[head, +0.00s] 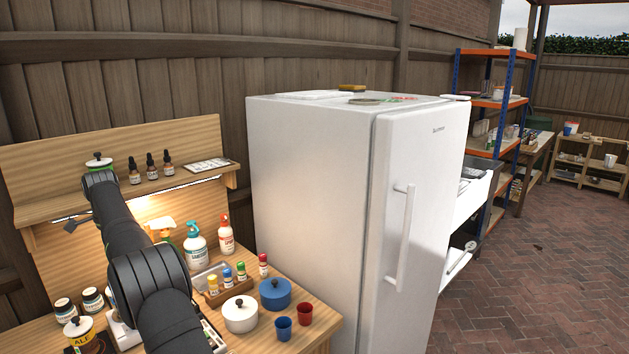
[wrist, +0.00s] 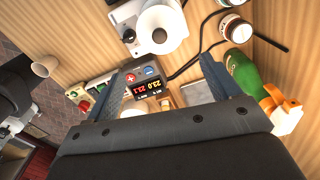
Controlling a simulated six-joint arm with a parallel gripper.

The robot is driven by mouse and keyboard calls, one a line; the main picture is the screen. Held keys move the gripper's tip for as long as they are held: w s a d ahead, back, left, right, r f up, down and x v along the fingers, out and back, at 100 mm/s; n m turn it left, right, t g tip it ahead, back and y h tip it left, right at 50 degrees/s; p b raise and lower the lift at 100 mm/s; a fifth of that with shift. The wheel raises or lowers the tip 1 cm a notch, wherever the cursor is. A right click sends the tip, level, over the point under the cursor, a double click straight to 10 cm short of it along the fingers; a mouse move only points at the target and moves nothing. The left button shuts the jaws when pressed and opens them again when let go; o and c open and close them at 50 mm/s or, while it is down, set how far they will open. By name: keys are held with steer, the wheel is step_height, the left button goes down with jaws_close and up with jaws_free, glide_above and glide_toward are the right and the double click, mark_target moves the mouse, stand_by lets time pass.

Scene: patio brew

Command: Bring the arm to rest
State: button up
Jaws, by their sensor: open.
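My arm (head: 150,270) rises from the bottom of the head view and bends away over the wooden workbench (head: 325,327). My gripper shows in the wrist view (wrist: 168,78), with its two blue-grey fingers spread apart and nothing held between them. Beyond the fingers is a dark controller box (wrist: 145,76) with a lit number display. I cannot tell from this view how far the fingertips are from it. In the head view my own arm hides the gripper and part of the bench.
A white pot (head: 240,315), a blue pot (head: 275,294), a blue cup (head: 283,328) and a red cup (head: 305,313) stand at the bench's right. Spray bottles (head: 195,247) stand behind. A tall white fridge (head: 310,190) borders the bench.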

steer(key=w+d+r, duration=0.2)
steer(key=d+r, duration=0.4)
steer(key=d, duration=0.4)
steer(key=s+d+f+m, duration=0.7)
steer(key=s+d+f, duration=0.7)
steer(key=s+d, duration=0.2)
steer(key=shift+s+d, duration=0.35)
steer(key=shift+s, duration=0.45)
steer(key=shift+w+r, duration=0.1)
steer(key=w+a+r+n, duration=0.3)
steer(key=w+a+r, duration=0.4)
steer(key=w+a, duration=0.3)
steer(key=shift+w+r+n, duration=0.3)
steer(key=shift+w+r, duration=0.05)
steer(key=shift+w, duration=0.45)
steer(key=shift+s, duration=0.1)
